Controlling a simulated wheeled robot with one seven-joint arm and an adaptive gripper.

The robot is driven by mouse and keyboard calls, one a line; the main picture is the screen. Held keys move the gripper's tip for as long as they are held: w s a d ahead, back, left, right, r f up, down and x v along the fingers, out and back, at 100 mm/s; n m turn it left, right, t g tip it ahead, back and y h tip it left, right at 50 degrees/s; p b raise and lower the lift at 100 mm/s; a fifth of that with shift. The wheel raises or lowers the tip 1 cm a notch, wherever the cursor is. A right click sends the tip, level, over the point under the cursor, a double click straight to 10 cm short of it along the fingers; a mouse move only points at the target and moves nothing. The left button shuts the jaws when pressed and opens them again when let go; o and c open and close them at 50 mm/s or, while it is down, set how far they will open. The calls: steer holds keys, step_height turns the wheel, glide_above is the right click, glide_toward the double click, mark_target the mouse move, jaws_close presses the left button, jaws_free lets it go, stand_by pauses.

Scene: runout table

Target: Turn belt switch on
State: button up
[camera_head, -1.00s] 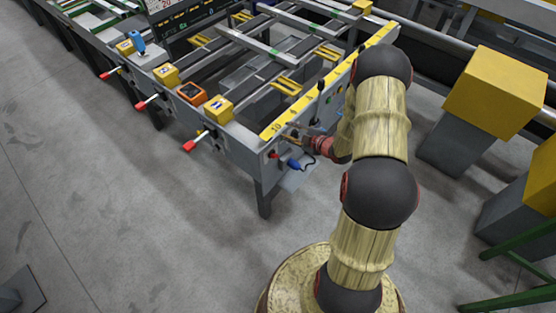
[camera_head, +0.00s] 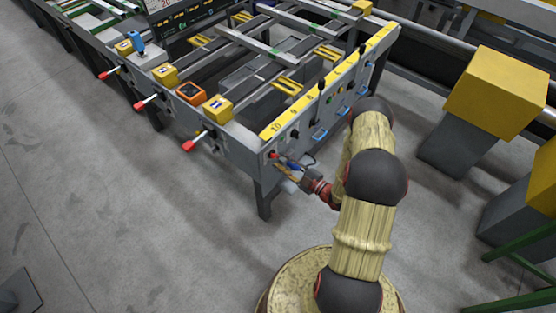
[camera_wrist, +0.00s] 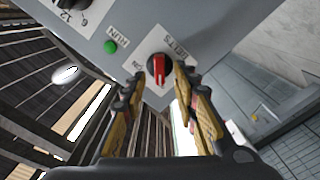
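The belt switch (camera_wrist: 157,68) is a black round knob with a red handle bar on a grey panel, beside labels reading BELTS and ON. In the wrist view its handle stands nearly upright in the picture. My gripper (camera_wrist: 156,76) is open, with one finger to each side of the switch; I see gaps between the fingers and the red handle. I cannot tell how near the tips are to the panel. In the head view my gripper (camera_head: 282,163) is at the left lower end of the table's front panel, by a small red spot.
A green RUN light (camera_wrist: 111,47) and another black dial (camera_wrist: 75,12) are near the switch. Levers and blue handles (camera_head: 319,134) line the panel to the right. Yellow-topped grey boxes (camera_head: 495,90) stand at the right.

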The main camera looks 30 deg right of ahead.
mark_target(274, 155)
steer(key=shift+x, duration=1.3)
steer(key=shift+c, duration=1)
jaws_close()
